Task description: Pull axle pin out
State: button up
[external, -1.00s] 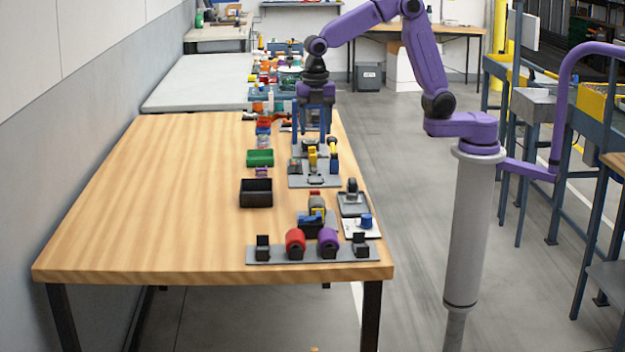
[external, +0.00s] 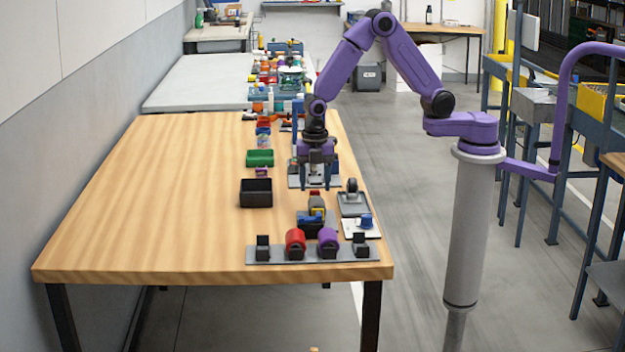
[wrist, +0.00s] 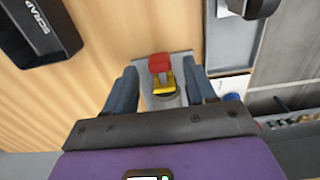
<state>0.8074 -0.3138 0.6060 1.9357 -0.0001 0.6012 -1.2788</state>
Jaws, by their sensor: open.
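My gripper (external: 317,186) is open and empty, pointing down over the right side of the table; its fingers also show at both sides of the wrist view (wrist: 163,92). Between and beyond the fingertips there is a small fixture with a red top (wrist: 160,63) and a yellow part (wrist: 163,82) on a grey base. It appears to be the dark fixture with yellow (external: 317,211) just nearer the camera than my gripper in the external view. The fingers touch nothing that I can see. I cannot clearly make out which part is the axle pin.
A black bin (external: 256,200) marked SCRAP in the wrist view (wrist: 38,30) stands to the left. A grey tray (external: 351,210) and a white plate with a blue piece (external: 365,220) lie right. A grey plate with red (external: 295,238) and purple (external: 328,240) rollers is in front. The table's left is clear.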

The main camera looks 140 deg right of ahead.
jog(key=shift+f, duration=1)
grip_shut()
jog(key=s+d, duration=0.6)
jog(key=shift+s+d, duration=0.25)
jog(key=shift+d, duration=0.05)
jog(key=shift+c, duration=0.3)
grip_release()
jog(key=shift+o, duration=0.3)
jog(key=shift+a, duration=0.1)
